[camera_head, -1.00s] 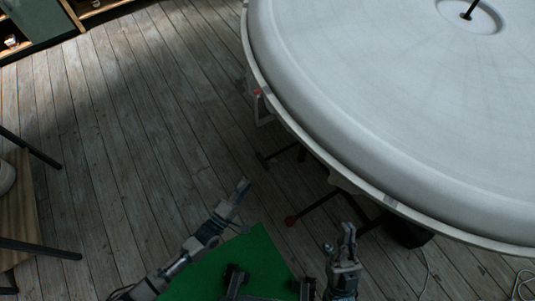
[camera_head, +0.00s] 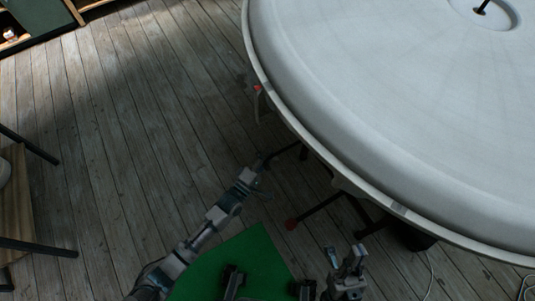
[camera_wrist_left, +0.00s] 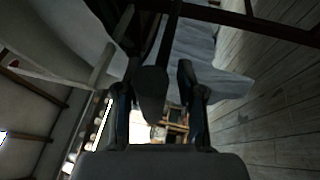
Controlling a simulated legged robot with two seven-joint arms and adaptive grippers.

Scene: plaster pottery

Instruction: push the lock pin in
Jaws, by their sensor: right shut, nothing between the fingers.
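Two small red parts could be the lock pin, and I cannot tell which: a red tip (camera_head: 257,88) on the rim of the large white round mould (camera_head: 385,110), and a red knob (camera_head: 291,224) on a dark rod of the stand. My left gripper (camera_head: 262,185) is below the rim, beside a dark stand leg (camera_head: 285,153). In the left wrist view its fingers (camera_wrist_left: 152,88) are apart, with a dark rounded bar end (camera_wrist_left: 152,92) showing between them; contact is unclear. My right gripper (camera_head: 352,260) is shut and empty, right of and below the red knob.
A green panel (camera_head: 240,262) lies below the grippers. The wooden floor (camera_head: 130,130) is clear at left centre. A wooden stool with dark legs (camera_head: 35,150) stands at the left edge, and a shelf (camera_head: 40,20) at the top left. A cable (camera_head: 430,275) lies at lower right.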

